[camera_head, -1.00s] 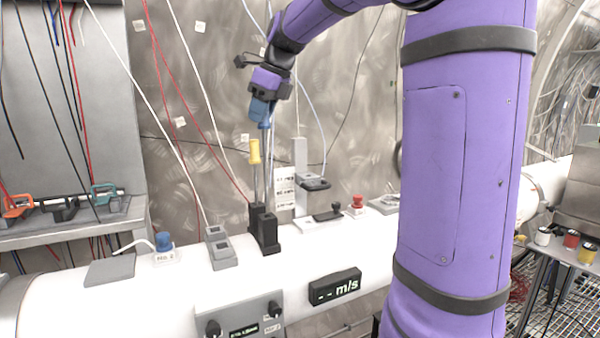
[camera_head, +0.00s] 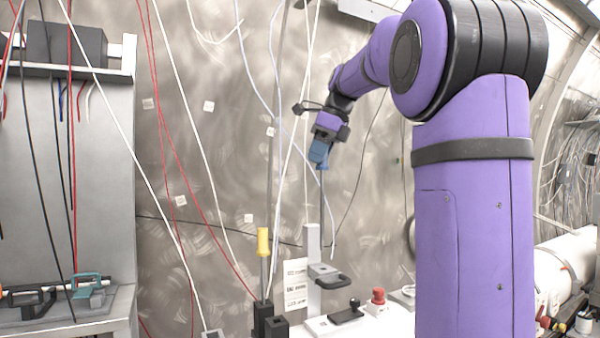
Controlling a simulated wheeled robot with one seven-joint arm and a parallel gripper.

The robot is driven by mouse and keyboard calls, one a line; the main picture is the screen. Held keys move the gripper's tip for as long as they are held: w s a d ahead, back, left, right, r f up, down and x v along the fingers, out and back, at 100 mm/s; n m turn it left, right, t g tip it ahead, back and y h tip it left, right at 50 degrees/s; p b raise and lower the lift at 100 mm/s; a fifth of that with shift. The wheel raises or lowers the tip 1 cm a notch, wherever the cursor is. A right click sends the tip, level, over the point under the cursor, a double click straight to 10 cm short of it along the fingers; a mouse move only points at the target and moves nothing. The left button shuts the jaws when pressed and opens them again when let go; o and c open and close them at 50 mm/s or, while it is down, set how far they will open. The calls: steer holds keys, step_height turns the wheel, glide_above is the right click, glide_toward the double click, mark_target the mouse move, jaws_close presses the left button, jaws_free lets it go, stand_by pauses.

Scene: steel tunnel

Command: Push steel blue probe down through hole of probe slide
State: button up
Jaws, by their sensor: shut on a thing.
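My gripper (camera_head: 325,138) is shut on the blue handle of the steel blue probe (camera_head: 319,154). The probe hangs nearly upright, its thin steel rod pointing down above the probe slide. The slide has a grey upright post (camera_head: 313,242), a grey carriage (camera_head: 324,270) with a dark looped handle, and a white base (camera_head: 323,325). The rod's lower end is at or just above the carriage. I cannot tell whether the tip is in the hole, which is not clearly visible.
A yellow-handled probe (camera_head: 263,243) stands in a black holder (camera_head: 263,315), left of the slide. An empty-looking black holder (camera_head: 276,328) is beside it. A black clamp (camera_head: 347,311) and red button (camera_head: 378,297) lie right. Several cables hang behind and in front.

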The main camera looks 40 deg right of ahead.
mark_target(321, 250)
steer(key=shift+s+d+r, duration=0.1)
steer(key=shift+d, duration=0.2)
steer(key=shift+f, duration=11.85)
steer(key=o, duration=0.9)
steer(key=shift+o, duration=0.6)
steer(key=shift+a, duration=0.1)
